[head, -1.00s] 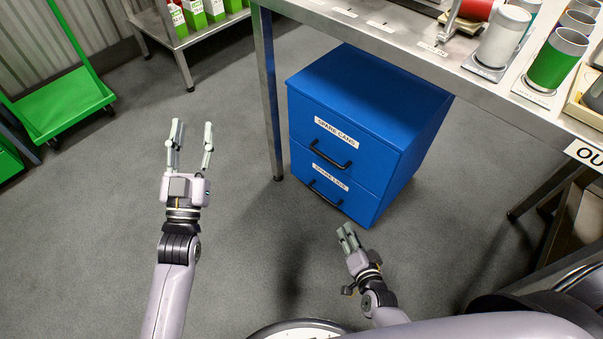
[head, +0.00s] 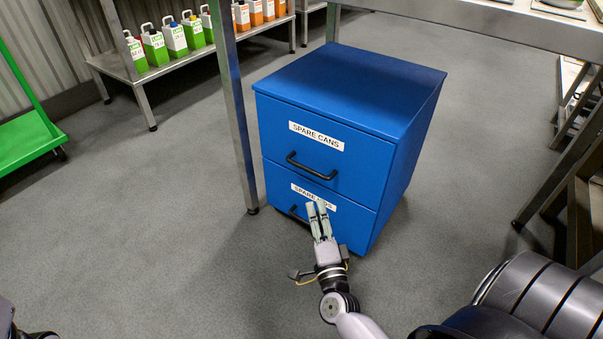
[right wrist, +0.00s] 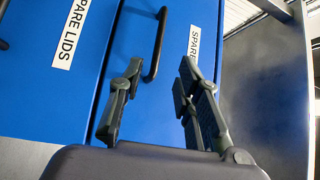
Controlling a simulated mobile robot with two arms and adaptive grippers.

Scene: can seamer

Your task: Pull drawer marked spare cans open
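The blue cabinet (head: 350,90) has two drawers, both shut. The upper drawer, marked SPARE CANS (head: 275,130), has a black bar handle (head: 312,167); the handle also shows in the right wrist view (right wrist: 158,45). My right gripper (head: 318,205) is in front of the lower drawer's label, below the upper handle. Its fingers are apart and empty in the right wrist view (right wrist: 158,85), with the upper handle beyond the gap, not held. My left gripper is out of view.
The lower drawer, marked SPARE LIDS (head: 275,180), has its own handle, partly hidden by my right gripper. A steel table leg (head: 237,120) stands close to the cabinet's left. A shelf of jugs (head: 150,85) and a green cart (head: 30,140) are farther left. The floor in front is clear.

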